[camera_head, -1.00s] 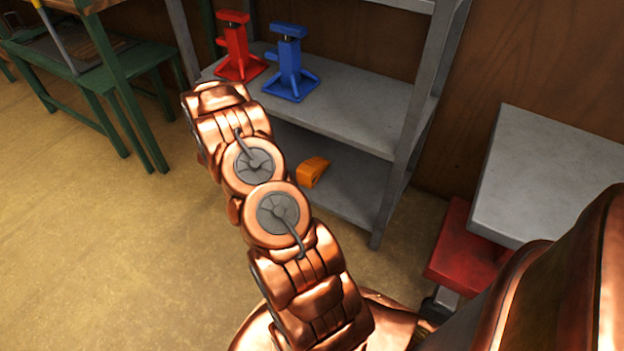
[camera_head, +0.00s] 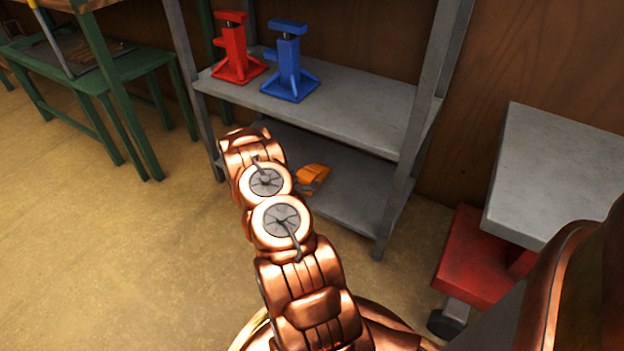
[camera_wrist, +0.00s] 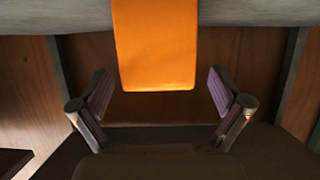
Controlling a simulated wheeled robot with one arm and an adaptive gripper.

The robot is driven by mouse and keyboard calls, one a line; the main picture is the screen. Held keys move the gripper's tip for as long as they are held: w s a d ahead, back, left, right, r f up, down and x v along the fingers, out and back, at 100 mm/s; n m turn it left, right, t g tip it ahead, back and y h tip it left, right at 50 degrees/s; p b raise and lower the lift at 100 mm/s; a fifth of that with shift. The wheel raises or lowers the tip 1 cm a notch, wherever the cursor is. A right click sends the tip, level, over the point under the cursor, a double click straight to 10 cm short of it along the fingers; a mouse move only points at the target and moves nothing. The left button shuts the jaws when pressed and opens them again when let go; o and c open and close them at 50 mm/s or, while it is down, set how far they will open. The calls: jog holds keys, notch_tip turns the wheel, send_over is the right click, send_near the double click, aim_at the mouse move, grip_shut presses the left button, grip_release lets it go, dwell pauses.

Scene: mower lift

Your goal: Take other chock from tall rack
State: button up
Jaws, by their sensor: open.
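An orange chock (camera_head: 313,178) lies on the lower shelf (camera_head: 345,205) of the grey tall rack (camera_head: 405,150). In the wrist view the chock (camera_wrist: 155,45) shows as an orange block at the top middle, in front of the gripper. My gripper (camera_wrist: 162,90) is open, with one finger pad to each side of the chock's near end. The pads look apart from the chock. In the head view my arm hides most of the gripper and part of the lower shelf.
A red jack stand (camera_head: 236,50) and a blue jack stand (camera_head: 290,65) stand on the shelf above. A rack post (camera_head: 398,200) rises right of the chock. A grey-topped red unit (camera_head: 475,260) is at right, a green bench (camera_head: 110,80) at left. The floor at left is clear.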

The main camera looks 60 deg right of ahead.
aim_at(315, 172)
jog(key=b+x, duration=0.2)
jog(key=x, duration=0.2)
jog(key=shift+s, duration=0.15)
jog(key=shift+d, duration=0.35)
jog(key=shift+c, duration=0.3)
jog(key=c, duration=1.5)
jog(key=shift+c, duration=0.6)
